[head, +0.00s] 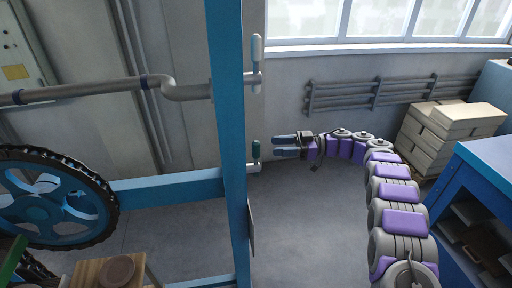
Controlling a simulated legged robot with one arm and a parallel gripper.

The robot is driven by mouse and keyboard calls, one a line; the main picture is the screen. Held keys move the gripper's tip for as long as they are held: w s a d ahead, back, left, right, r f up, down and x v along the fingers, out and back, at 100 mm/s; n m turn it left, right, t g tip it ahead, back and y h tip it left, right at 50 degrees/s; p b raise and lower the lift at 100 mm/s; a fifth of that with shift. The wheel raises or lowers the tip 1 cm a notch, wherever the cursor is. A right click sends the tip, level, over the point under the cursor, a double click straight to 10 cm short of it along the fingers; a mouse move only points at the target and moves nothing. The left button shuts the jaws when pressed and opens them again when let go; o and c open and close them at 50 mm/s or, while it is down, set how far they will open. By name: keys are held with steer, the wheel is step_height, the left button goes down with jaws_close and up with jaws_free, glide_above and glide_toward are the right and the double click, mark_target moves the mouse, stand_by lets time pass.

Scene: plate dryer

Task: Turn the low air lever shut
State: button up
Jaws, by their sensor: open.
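The low air lever (256,150) stands upright on the right side of the blue post, with a dark green handle above a pale pipe stub. My gripper (277,147) points left from the end of my arm, at about the height of the handle in the picture. Its two blue-grey fingers are apart and nothing shows between them. A small gap shows between the fingertips and the handle. I cannot tell how far apart they are in depth.
A second lever (256,50), white and blue, stands higher on the blue post (228,120). A spoked blue wheel (40,212) is at left. Stacked boxes (450,125) and a blue cabinet (490,165) are at right. Floor below the gripper is clear.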

mark_target(256, 146)
steer(key=a, duration=0.5)
steer(key=s+a, duration=0.1)
steer(key=a, duration=0.2)
steer(key=shift+c, duration=0.4)
jaws_close()
